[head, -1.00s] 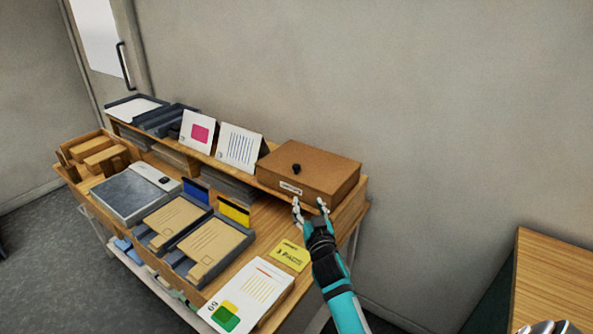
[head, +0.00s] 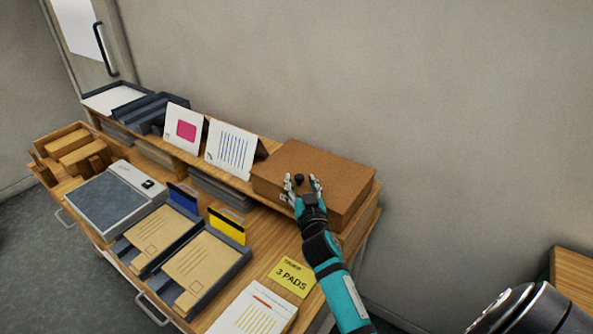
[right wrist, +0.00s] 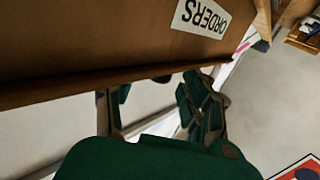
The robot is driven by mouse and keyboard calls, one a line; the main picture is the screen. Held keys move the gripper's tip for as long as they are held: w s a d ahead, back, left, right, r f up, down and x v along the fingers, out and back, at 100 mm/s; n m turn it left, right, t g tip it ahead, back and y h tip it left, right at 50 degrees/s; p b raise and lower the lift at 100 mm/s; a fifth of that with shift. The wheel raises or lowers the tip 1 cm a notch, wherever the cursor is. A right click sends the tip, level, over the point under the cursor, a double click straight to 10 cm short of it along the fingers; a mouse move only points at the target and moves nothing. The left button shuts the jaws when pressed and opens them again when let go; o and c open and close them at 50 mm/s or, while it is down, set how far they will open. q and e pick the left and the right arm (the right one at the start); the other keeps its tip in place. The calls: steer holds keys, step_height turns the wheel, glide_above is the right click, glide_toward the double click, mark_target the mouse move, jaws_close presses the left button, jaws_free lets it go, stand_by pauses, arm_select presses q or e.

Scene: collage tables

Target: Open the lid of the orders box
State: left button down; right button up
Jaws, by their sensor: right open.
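In the right wrist view the ORDERS label (right wrist: 201,17) appears upside down on the box's front, with my right gripper's fingers (right wrist: 163,98) spread below the box edge; the knob is hidden there. My left gripper is not in view.
Two cards (head: 231,150) stand left of the box on the shelf. Trays with envelopes (head: 205,268), a yellow 3 PADS note (head: 291,277) and a white sheet (head: 252,312) lie on the lower tabletop. The wall is behind; another wooden table (head: 572,275) is at right.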

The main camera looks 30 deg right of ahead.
steer(key=shift+w+d, duration=0.15)
steer(key=shift+w, duration=0.25)
steer(key=shift+s+r, duration=0.15)
jaws_close()
